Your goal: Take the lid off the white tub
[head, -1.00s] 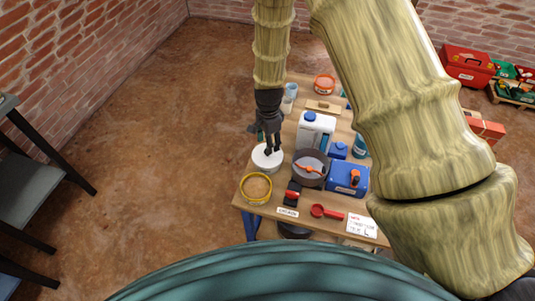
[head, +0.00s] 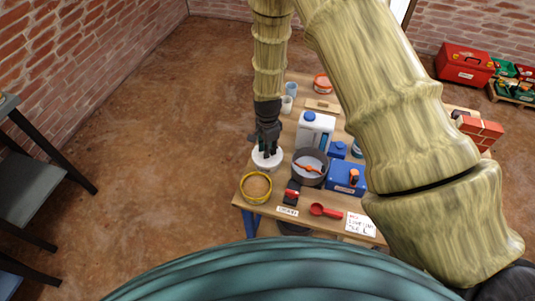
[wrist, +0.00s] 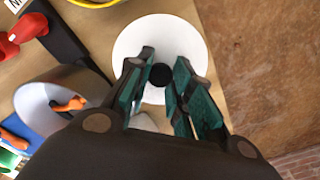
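The white tub (head: 257,162) stands near the left edge of the wooden table, and my gripper covers part of it in the head view. From above, the wrist view shows its round white lid (wrist: 160,32) with a small black knob (wrist: 161,75) in the middle. My gripper (wrist: 166,66) is open over the lid, with one finger on each side of the knob and gaps between. In the head view my gripper (head: 267,152) points down onto the tub. I cannot tell how far the fingertips are above the lid.
A yellow-rimmed round container (head: 256,188) stands in front of the tub. A grey pot (head: 309,167) with an orange-handled item is close to its right. A white jug (head: 315,131) and a blue box (head: 347,177) stand farther right. Bare floor lies left of the table.

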